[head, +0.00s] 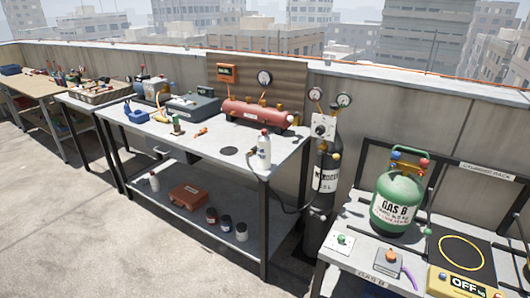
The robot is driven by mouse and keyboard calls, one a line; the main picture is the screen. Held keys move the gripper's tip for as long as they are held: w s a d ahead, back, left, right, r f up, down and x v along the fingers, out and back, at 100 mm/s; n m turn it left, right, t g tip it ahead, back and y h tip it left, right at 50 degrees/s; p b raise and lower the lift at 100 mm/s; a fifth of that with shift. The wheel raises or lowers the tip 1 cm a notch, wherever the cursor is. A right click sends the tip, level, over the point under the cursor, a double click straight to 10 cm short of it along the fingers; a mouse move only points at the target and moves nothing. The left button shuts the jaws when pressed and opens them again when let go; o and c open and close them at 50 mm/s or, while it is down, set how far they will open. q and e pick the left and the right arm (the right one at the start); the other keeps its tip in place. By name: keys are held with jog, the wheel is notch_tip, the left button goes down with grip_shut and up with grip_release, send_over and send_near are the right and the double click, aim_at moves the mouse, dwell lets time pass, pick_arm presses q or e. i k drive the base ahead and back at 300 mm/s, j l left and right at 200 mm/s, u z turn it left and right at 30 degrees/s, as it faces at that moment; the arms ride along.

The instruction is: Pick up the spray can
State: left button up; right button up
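A white can-like bottle with a small red top (264,150) stands upright near the front right corner of the middle workbench (225,140). It looks most like a spray can, but its label is too small to read. A smaller white bottle (154,182) stands on that bench's lower shelf at the left. Neither of my grippers is in view, and nothing is seen touching either bottle.
A red horizontal tank (256,113) lies behind the white bottle. A dark round spot (229,151) marks the bench beside it. A dark gas cylinder (325,185) stands right of the bench. A green cylinder (398,200) stands on the right table. Concrete floor in front is clear.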

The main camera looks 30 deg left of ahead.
aim_at(264, 141)
jog(key=i+j, duration=0.1)
jog(key=j, duration=0.3)
jog(key=i+j, duration=0.15)
jog(key=j, duration=0.25)
jog(key=i+j, duration=0.1)
jog(key=j, duration=0.3)
jog(key=i+j, duration=0.15)
jog(key=j, duration=0.25)
jog(key=i+j, duration=0.1)
jog(key=j, duration=0.3)
jog(key=i+j, duration=0.15)
jog(key=j, duration=0.2)
jog(key=i+j, duration=0.1)
jog(key=j, duration=0.3)
jog(key=i+z, duration=0.05)
